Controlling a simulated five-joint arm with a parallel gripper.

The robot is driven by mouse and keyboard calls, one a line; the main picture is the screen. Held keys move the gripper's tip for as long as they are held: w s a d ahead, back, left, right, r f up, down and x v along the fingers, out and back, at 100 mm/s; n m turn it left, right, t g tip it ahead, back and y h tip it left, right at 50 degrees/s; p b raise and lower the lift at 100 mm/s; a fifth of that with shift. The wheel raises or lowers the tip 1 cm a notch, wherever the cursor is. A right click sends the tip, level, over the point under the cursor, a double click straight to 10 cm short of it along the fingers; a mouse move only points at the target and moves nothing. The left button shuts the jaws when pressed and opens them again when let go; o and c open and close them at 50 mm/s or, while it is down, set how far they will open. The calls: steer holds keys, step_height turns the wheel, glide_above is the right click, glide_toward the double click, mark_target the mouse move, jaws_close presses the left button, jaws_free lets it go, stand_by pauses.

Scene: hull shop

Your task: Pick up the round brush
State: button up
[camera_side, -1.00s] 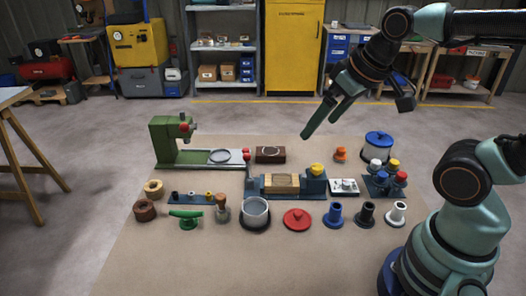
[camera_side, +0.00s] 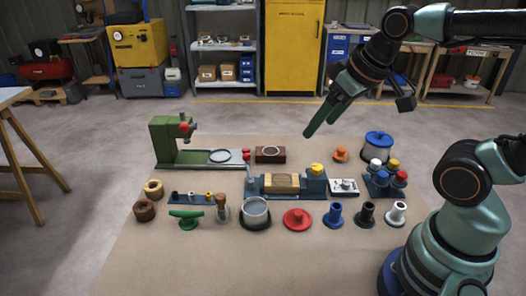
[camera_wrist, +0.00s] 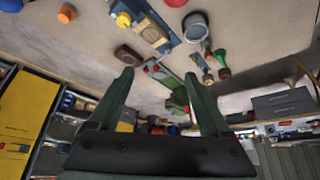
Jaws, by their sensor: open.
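What looks like the round brush (camera_side: 222,209) stands upright on the mat, with a brown wooden top and a paler lower part. It is between a green handled piece (camera_side: 186,217) and a grey pot (camera_side: 255,212). My gripper (camera_side: 320,126) is high above the back right of the mat, well apart from the brush. Its two fingers also show in the wrist view (camera_wrist: 159,74), spread with nothing between them. In the wrist view the brush is small and hard to pick out.
A green press-like machine (camera_side: 165,142) stands at the back left. A blue vise (camera_side: 314,182) holds a wooden block in the middle. A red lid (camera_side: 296,219) and several flanged pegs line the front right. The mat's front (camera_side: 250,265) is clear.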

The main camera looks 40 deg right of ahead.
stand_by(0.3)
steer(key=m+g, duration=0.6)
steer(key=m, duration=1.2)
glide_above(220, 196)
step_height(220, 196, down, 10)
step_height(220, 196, down, 11)
steer(key=shift+f, duration=0.15)
jaws_close()
